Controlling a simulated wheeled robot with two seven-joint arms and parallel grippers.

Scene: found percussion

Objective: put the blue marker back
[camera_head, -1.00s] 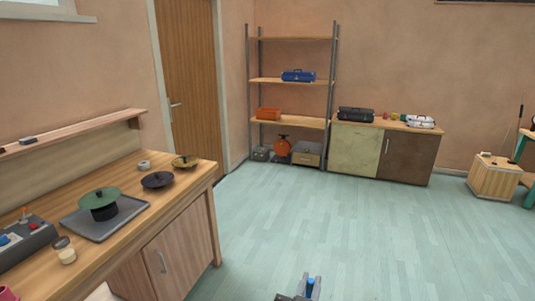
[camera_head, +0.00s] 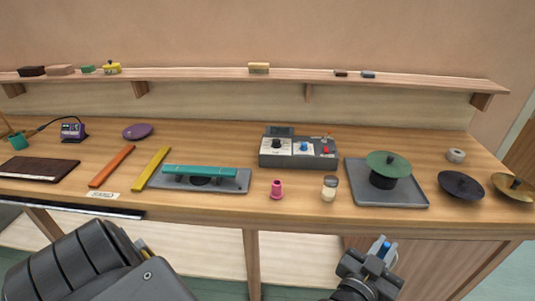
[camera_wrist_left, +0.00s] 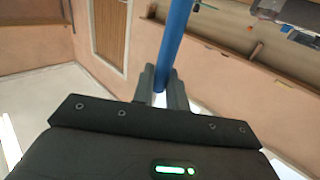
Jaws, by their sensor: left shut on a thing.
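The blue marker (camera_head: 386,246) is upright in my left gripper (camera_head: 380,256), in front of the workbench's front edge, low and right of centre in the head view. Only its blue top shows there. In the left wrist view the marker (camera_wrist_left: 174,40) is a long blue rod rising from between the fingers (camera_wrist_left: 162,85), which are shut on it. A green cup (camera_head: 18,141) with a stick in it stands at the bench's far left. A small pink cup-like piece (camera_head: 276,189) stands near the front, mid-bench. My right gripper is not in view.
The workbench (camera_head: 225,216) holds a grey control box (camera_head: 300,150), a small jar (camera_head: 329,188), a tray (camera_head: 415,195) with a green disc (camera_head: 389,163), dark and brass discs, and coloured bars. A wall shelf (camera_head: 215,77) runs above. Bare wood surrounds the pink piece.

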